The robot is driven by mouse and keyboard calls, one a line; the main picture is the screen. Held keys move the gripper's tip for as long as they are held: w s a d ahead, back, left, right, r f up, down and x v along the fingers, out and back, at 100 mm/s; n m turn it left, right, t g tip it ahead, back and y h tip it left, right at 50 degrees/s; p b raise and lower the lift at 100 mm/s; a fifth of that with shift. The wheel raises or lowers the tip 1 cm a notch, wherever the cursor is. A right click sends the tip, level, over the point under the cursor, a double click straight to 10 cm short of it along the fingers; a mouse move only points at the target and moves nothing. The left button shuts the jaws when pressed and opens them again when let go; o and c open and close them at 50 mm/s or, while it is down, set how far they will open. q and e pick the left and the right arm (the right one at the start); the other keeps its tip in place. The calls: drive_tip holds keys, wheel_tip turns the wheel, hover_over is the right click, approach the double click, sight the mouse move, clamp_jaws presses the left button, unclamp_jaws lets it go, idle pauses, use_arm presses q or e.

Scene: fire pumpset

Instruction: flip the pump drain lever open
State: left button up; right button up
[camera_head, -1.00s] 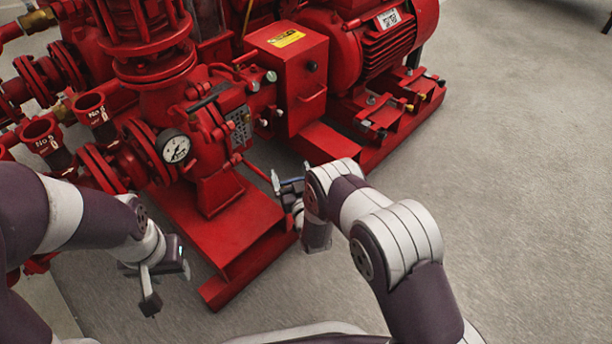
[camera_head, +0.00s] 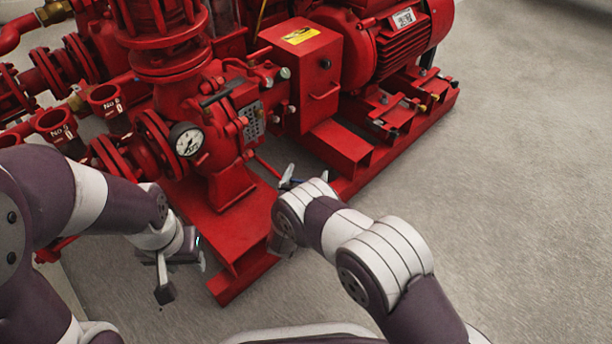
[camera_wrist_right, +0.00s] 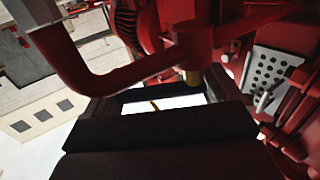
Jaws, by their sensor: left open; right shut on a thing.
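The red pump (camera_head: 205,130) stands on its red base, with a thin red drain pipe (camera_head: 266,166) sloping down at its front right. My right gripper (camera_head: 288,180) is at the lower end of this pipe, partly hidden by my own wrist. In the right wrist view its dark fingers (camera_wrist_right: 158,106) are shut on a small part, apparently the drain lever, mostly hidden. A thin brass-coloured piece (camera_wrist_right: 155,106) shows between them, below a curved red pipe (camera_wrist_right: 125,80) with a brass end. My left gripper (camera_head: 183,275) is open and empty, left of the base's front end.
A pressure gauge (camera_head: 187,140) sits on the pump's front. A red control box (camera_head: 306,75) and the motor (camera_head: 405,45) stand behind and to the right. Red flanged pipes (camera_head: 110,105) crowd the left. The grey floor (camera_head: 520,200) at the right is clear.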

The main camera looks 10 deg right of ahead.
idle(0.3)
drive_tip(key=o, duration=1.2)
drive_tip(key=shift+o, duration=0.2)
drive_tip(key=p+v, duration=0.6)
drive_tip(key=v, duration=0.6)
drive_tip(key=shift+s+a, duration=0.2)
drive_tip(key=shift+s, duration=0.1)
drive_tip(key=shift+c, duration=0.3)
